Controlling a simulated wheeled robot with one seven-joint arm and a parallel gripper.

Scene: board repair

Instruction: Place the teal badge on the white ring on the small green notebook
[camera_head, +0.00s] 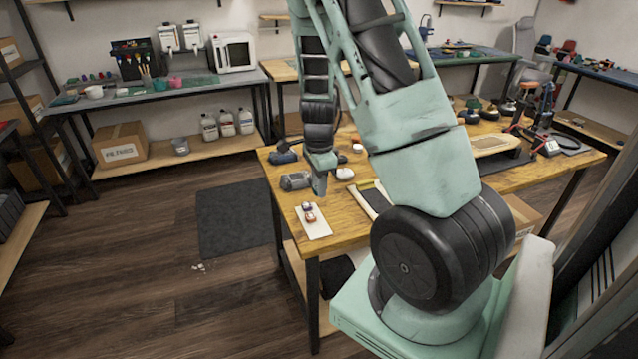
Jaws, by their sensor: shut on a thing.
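My gripper (320,187) points down over the left end of the wooden workbench (345,218), just behind a white card. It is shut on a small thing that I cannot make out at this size. I cannot pick out the teal badge, the white ring or the small green notebook in this view. My arm hides part of the bench.
The white card (318,232) has small red and dark items (309,212) on it, near the bench's front left. A grey cylinder (295,181) lies beside my gripper; a white rounded object (345,174) is to its right. A wooden board (490,145) lies farther right.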

